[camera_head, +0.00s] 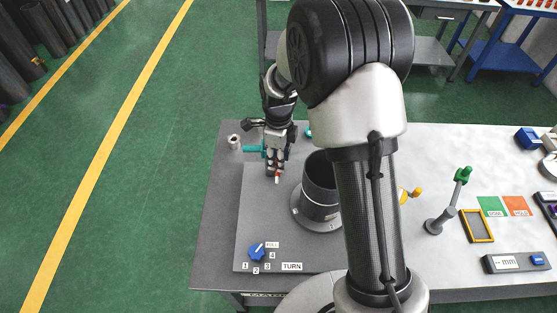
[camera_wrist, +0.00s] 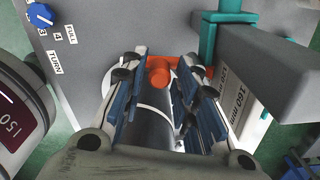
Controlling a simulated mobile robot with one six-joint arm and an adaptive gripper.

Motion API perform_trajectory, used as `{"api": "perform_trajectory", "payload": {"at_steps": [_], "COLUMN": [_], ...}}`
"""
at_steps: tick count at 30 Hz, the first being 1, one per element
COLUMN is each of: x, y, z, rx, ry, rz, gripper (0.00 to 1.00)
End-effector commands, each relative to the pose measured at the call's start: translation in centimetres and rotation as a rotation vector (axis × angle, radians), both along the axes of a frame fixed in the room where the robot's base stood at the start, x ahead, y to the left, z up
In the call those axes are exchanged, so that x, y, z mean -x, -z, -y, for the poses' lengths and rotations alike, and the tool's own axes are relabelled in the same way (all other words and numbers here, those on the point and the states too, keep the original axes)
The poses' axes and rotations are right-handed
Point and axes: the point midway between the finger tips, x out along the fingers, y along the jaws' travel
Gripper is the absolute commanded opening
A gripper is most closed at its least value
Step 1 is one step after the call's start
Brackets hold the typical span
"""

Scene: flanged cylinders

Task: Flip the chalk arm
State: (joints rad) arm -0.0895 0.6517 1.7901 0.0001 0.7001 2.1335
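My gripper (camera_head: 276,172) points down over the grey board, left of the black flanged cylinder (camera_head: 320,188). In the wrist view my gripper (camera_wrist: 165,70) has its two blue-padded fingers apart. A dark round bar (camera_wrist: 155,118) with an orange end (camera_wrist: 159,71) lies between the fingers; it may be the chalk arm, but I cannot tell for sure. A small orange and white tip (camera_head: 277,178) shows below the fingers in the head view. Contact between pads and bar is not clear. My gripper hides much of this part in the head view.
A teal clamp (camera_head: 254,149) is close beside my gripper; in the wrist view a grey block (camera_wrist: 270,75) stands close on the right. A blue knob (camera_head: 257,250) is on the board's front. A green-topped lever (camera_head: 462,175) stands on the right.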

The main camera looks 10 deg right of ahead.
Motion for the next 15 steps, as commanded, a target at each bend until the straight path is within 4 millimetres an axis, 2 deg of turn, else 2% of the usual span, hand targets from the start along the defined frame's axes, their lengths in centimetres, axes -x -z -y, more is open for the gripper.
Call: {"api": "perform_trajectory", "payload": {"at_steps": [9, 15], "x": [-0.1, -0.1], "y": [-6.9, -9.7], "z": [0.0, 0.0], "rx": [0.0, 0.0], "ry": [0.0, 0.0], "rz": [0.006, 0.004], "gripper": [0.28, 0.28]}}
